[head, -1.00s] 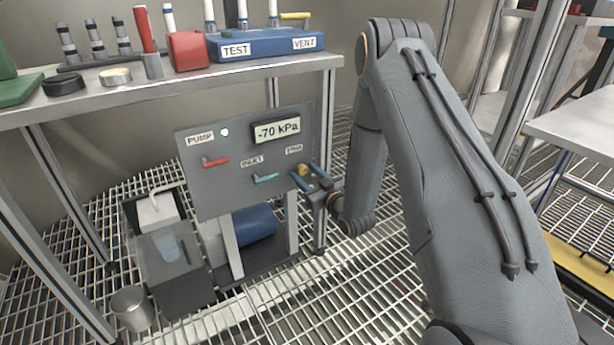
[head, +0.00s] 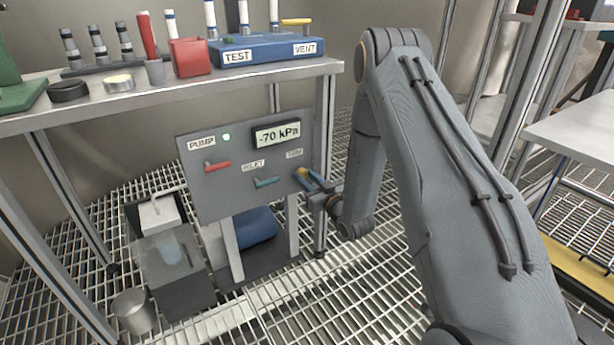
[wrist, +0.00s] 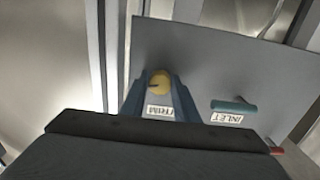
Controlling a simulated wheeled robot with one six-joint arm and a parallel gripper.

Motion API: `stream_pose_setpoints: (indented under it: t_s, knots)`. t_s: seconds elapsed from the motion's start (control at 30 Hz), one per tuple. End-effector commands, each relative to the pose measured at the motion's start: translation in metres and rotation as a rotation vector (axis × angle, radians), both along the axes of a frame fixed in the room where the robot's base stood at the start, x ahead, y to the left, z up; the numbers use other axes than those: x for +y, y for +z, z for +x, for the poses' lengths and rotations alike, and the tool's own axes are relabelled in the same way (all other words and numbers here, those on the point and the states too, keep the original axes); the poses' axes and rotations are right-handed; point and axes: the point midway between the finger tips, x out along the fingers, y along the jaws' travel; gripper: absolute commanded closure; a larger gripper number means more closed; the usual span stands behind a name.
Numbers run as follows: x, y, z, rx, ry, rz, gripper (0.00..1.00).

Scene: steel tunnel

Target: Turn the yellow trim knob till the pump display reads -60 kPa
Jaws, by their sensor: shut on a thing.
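The yellow trim knob (wrist: 159,82) sits on the grey pump panel (head: 215,194), above the TRIM label in the wrist view, which looks upside down. The knob (head: 302,172) is partly hidden by my gripper in the head view. My gripper (head: 306,177) has its blue fingers on either side of the knob; they show in the wrist view (wrist: 159,92) too, shut on it. The pump display (head: 277,134) reads -70 kPa. A green light (head: 227,137) is lit by the PUMP label.
A red lever (head: 217,166) and a teal inlet lever (head: 267,182) are on the same panel, left of the knob. A steel bench (head: 180,91) with a blue TEST/VENT block (head: 270,48) stands above. A metal cup (head: 133,309) is on the grating.

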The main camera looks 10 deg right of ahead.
Motion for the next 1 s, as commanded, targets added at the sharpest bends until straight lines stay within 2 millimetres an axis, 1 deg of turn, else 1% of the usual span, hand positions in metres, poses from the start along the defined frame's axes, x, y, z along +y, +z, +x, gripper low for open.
stream_pose_setpoints:
  t_s: [0.03, 0.4, 0.6, 0.8, 1.0]
  knots:
    - [-0.0022, 0.0013, -0.001, 0.012, -0.005, 0.031, 0.95]
    - [-0.0011, 0.0013, -0.0014, 0.1, -0.006, 0.305, 0.95]
    - [-0.0009, 0.0012, -0.0011, 0.138, -0.006, 0.424, 0.95]
    - [-0.0008, 0.0005, -0.001, 0.162, -0.006, 0.498, 0.95]
    - [-0.001, 0.0003, -0.0006, 0.171, -0.006, 0.53, 0.95]
